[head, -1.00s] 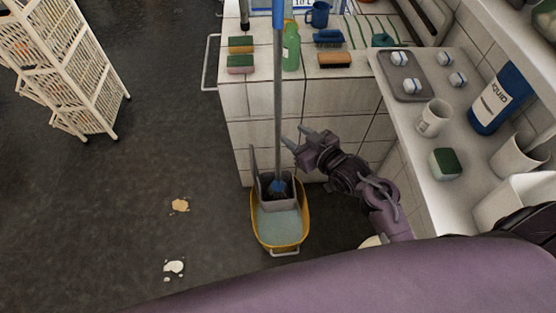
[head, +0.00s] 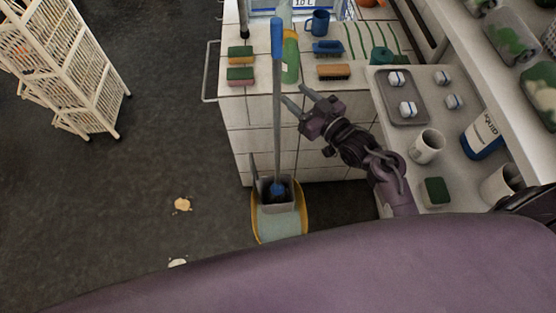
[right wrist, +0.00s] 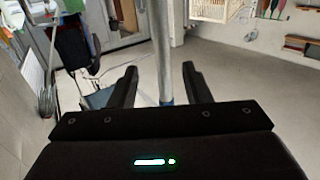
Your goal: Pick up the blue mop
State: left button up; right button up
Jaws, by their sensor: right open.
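The blue mop (head: 277,110) stands nearly upright, with a grey pole, a blue grip at the top and a blue lower end. Its lower end is in the grey wringer of a yellow bucket (head: 256,226) on the floor. My right gripper (head: 292,96) is open just right of the pole, at about its upper middle. In the right wrist view the grey pole (right wrist: 163,45) shows between the two open fingers (right wrist: 160,78). I cannot tell if they touch it. My left gripper is not in view.
A tiled counter (head: 250,105) with sponges, brushes and a green bottle (head: 290,58) stands behind the mop. A shelf at right holds a tray (head: 403,110), a mug (head: 427,146) and a blue bottle (head: 482,137). A white rack (head: 62,65) stands far left. Stained open floor lies between.

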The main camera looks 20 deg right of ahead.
aim_at(280, 84)
jog(key=b+x, duration=0.2)
jog(key=x, duration=0.1)
jog(key=shift+w+a, duration=0.1)
jog(key=b+x, duration=0.2)
jog(key=x, duration=0.2)
jog(key=shift+w+a+f+b, duration=0.1)
jog(key=shift+w+f+b, duration=0.1)
jog(key=shift+f+b, duration=0.15)
jog(key=shift+w+r, duration=0.15)
jog(key=shift+r, duration=0.1)
jog(key=shift+s, duration=0.2)
jog(key=shift+c, duration=1)
jog(key=c, duration=0.7)
jog(key=shift+w+r, duration=0.1)
grip_shut()
